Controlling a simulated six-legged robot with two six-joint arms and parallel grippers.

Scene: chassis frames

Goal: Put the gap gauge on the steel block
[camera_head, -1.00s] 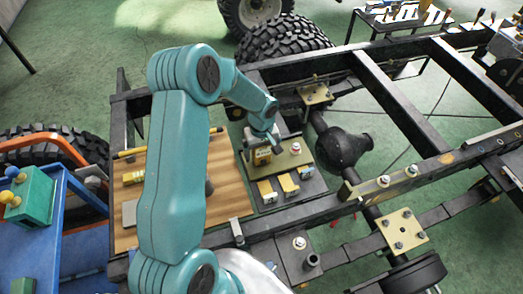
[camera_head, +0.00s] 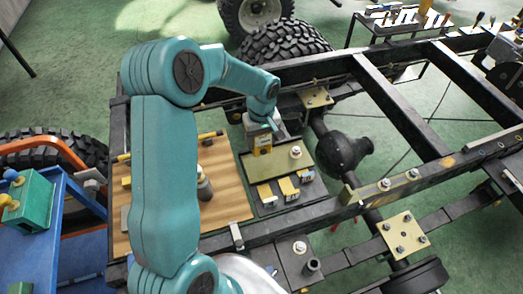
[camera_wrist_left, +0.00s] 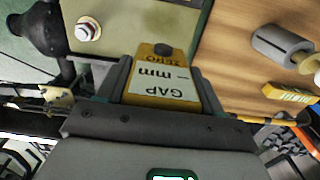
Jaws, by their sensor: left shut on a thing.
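My left gripper (camera_head: 262,130) is shut on the yellow gap gauge (camera_head: 262,149), at the far side of the olive plate. In the left wrist view the gauge (camera_wrist_left: 162,84) sits between both fingers, with its white "GAP mm" label showing. The gauge appears held above the olive plate (camera_head: 272,166); the exact clearance cannot be told. A grey block (camera_head: 125,218), which looks like the steel block, lies on the wooden board at the left, partly hidden by my left arm. My right gripper is not in view.
The wooden board (camera_head: 228,205) also carries a grey cylinder (camera_head: 205,190) and yellow-handled tools. Several small yellow and white pieces (camera_head: 286,187) lie in front of the olive plate, which has a bolt (camera_head: 295,152). Black chassis rails surround the work area.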

